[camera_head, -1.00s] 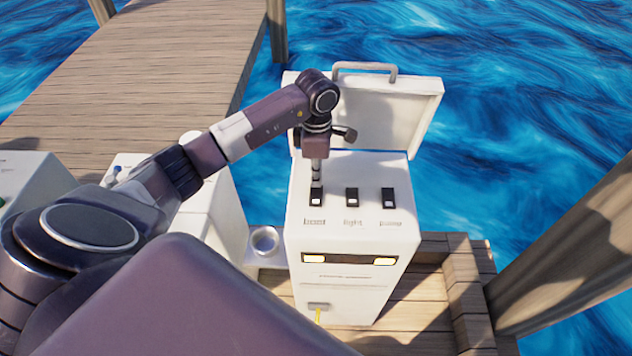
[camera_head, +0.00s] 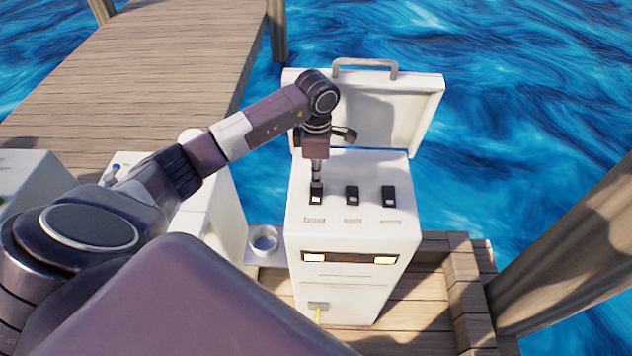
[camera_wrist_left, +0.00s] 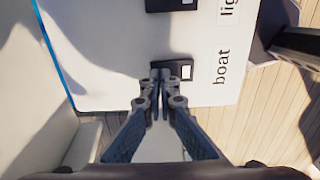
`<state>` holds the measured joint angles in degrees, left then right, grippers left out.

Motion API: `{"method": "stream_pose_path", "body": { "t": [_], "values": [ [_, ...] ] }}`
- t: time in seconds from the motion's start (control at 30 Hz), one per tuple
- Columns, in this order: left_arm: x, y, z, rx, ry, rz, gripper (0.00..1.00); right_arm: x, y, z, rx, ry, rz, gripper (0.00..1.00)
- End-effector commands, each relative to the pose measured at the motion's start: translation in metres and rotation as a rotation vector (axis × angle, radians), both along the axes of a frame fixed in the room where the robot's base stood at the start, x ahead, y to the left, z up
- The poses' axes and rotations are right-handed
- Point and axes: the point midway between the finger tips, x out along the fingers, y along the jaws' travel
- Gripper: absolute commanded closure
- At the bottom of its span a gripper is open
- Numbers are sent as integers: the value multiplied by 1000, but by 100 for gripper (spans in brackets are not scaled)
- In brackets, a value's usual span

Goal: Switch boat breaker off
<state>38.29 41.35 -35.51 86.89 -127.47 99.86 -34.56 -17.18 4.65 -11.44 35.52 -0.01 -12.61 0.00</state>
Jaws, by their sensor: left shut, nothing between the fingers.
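The boat breaker (camera_head: 316,198) is the leftmost of three black switches on top of a white box (camera_head: 345,240). In the left wrist view the boat breaker (camera_wrist_left: 186,70) lies beside the printed word "boat", its white patch toward the word. My left gripper (camera_head: 317,181) points down at it with fingers shut and empty. In the left wrist view the fingertips (camera_wrist_left: 160,76) overlap the end of the breaker away from the label; whether they touch it I cannot tell. My right gripper is not in view.
The light breaker (camera_head: 352,196) and a third breaker (camera_head: 389,196) sit to the right. The box's lid (camera_head: 400,110) stands open behind. A white pedestal (camera_head: 222,215) is on the left, and a wooden post (camera_head: 570,250) on the right.

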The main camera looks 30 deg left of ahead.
Motion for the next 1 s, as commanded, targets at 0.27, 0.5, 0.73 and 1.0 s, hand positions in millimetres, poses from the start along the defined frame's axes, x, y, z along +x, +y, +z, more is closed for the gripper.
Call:
{"method": "stream_pose_path", "body": {
  "t": [0.27, 0.5, 0.73, 1.0],
  "values": [
    [0, 0, -5, 0, 0, 1, 100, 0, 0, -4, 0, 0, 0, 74],
    [0, 0, -9, 0, 0, 0, 100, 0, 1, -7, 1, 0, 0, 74],
    [0, 0, -12, 0, 0, 0, 100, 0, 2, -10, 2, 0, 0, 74],
    [0, 0, -10, 0, 0, 0, 100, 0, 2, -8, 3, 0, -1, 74]
  ]
}}
